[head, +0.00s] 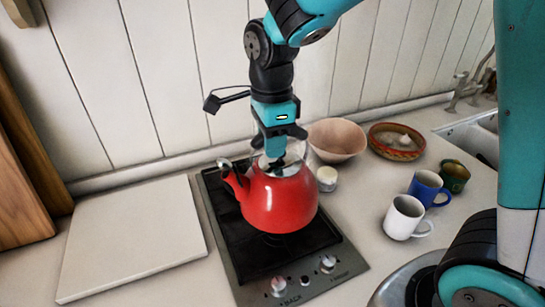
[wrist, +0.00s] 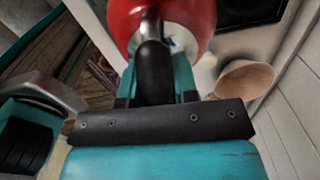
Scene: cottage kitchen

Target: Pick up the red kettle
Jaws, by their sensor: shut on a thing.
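The red kettle (head: 278,205) is upright over the black hob (head: 262,255), its spout to the left. I cannot tell whether its base touches the hob. My gripper (head: 276,150) reaches down from above and is shut on the kettle's handle at the top. In the wrist view, the black handle (wrist: 153,72) runs between my teal fingers, with the red kettle body (wrist: 200,15) and its shiny lid behind. In the head view, my fingers hide much of the handle.
A pale board (head: 130,235) lies left of the hob. A small jar (head: 327,179), a pink bowl (head: 337,140) and a patterned bowl (head: 396,152) stand behind right. White (head: 402,218), blue (head: 424,187) and green (head: 455,176) mugs stand right. A panelled wall (head: 160,80) is close behind.

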